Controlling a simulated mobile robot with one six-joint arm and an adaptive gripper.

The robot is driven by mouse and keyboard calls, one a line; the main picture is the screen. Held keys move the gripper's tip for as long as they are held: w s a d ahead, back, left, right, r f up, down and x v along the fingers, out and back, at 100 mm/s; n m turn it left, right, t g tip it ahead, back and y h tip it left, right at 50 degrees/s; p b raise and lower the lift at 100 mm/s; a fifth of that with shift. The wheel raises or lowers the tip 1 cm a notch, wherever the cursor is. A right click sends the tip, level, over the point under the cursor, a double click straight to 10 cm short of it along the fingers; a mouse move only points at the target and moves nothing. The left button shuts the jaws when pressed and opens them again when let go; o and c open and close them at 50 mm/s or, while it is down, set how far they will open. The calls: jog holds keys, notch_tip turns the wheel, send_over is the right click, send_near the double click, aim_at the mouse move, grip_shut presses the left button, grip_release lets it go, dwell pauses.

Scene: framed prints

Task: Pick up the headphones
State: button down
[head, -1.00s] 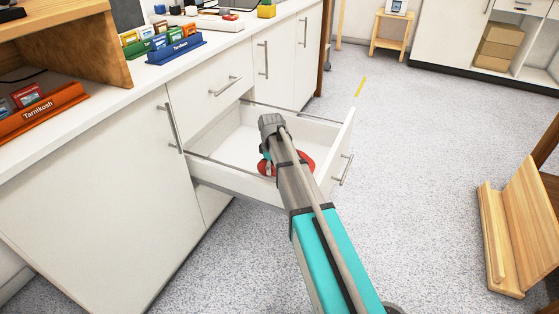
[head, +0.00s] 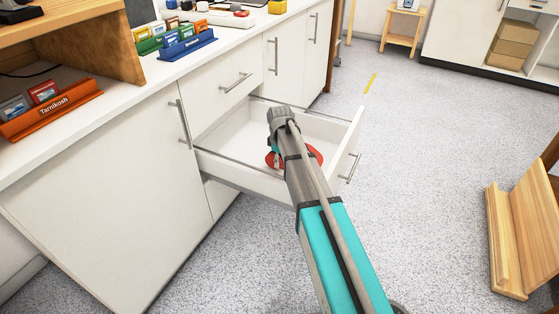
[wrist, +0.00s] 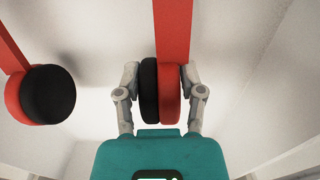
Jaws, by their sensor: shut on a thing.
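The headphones (head: 315,154) are red with black ear pads and lie in the open white drawer (head: 240,143). In the wrist view, one red and black ear cup (wrist: 168,92) stands between the two fingers of my gripper (wrist: 161,90), which is shut on it. The other ear cup (wrist: 45,95) shows at the left with its black pad, apart from the gripper. The red headband runs out of the top of the wrist view. In the head view my arm hides much of the headphones and most of my gripper (head: 275,157).
The drawer's walls and front (head: 346,155) surround the headphones. A counter (head: 140,90) above carries an orange rack (head: 52,108) and a blue rack (head: 187,43) of small boxes. A wooden stand (head: 518,240) is on the floor at right. The grey floor between is clear.

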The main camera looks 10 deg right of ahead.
jog(key=shift+r+p, duration=3.8)
jog(key=shift+r, duration=0.5)
